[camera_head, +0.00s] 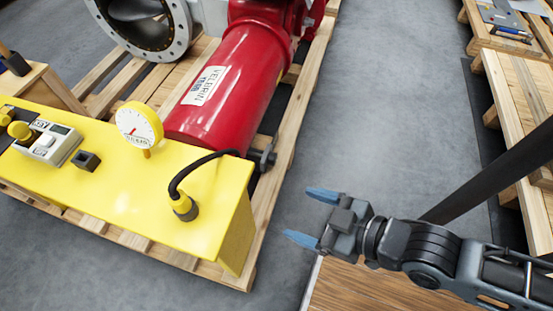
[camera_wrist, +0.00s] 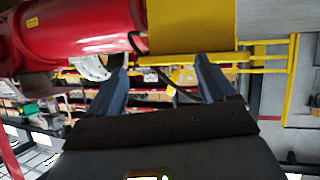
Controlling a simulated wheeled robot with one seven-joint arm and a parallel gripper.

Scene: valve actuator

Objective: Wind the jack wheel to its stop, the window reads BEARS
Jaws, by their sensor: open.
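The red actuator cylinder (camera_head: 225,90) with a white label lies on a pallet behind the yellow bench. A small dark fitting (camera_head: 262,156) sticks out at its near right end; I cannot tell whether it is the jack wheel. No window reading BEARS is legible. My gripper (camera_head: 298,214) is open and empty, with blue fingers pointing left, over the floor to the right of the bench and apart from it. In the wrist view my open fingers (camera_wrist: 162,78) have nothing held between them; the red cylinder (camera_wrist: 85,30) and yellow bench (camera_wrist: 192,25) show beyond.
Pallets stand at the right. Grey floor (camera_head: 390,110) between is clear.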

